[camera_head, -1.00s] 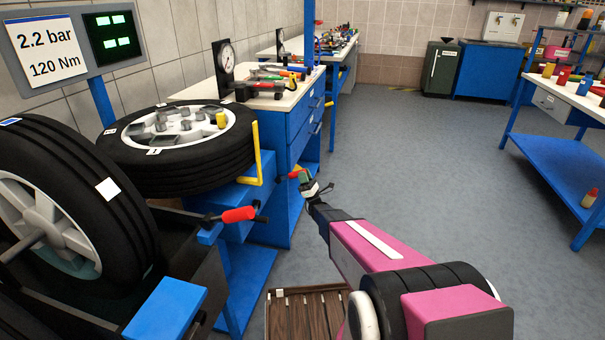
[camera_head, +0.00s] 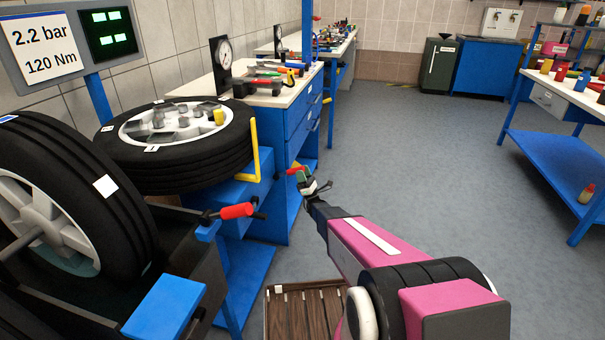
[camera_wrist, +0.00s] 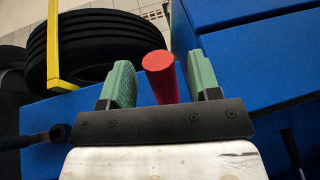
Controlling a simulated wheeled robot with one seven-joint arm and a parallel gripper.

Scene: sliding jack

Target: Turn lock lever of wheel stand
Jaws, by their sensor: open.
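A lever with a red grip (camera_head: 237,211) and black ends sticks out from the front of the wheel stand (camera_head: 168,305), at left in the head view. My gripper (camera_head: 306,180) is further right, beside a red-tipped bar (camera_head: 295,171) by the blue frame. In the wrist view my gripper's green fingers (camera_wrist: 160,85) are open, with a red bar (camera_wrist: 157,62) between them and a gap on each side. The bar's lower part is hidden behind the gripper. I cannot tell which red part is the lock lever.
A tyre (camera_head: 190,165) lies flat beside a yellow bracket (camera_head: 254,150), also in the wrist view (camera_wrist: 52,50). A wheel (camera_head: 70,200) stands upright at left. A black rounded handle (camera_wrist: 57,132) is left of my gripper.

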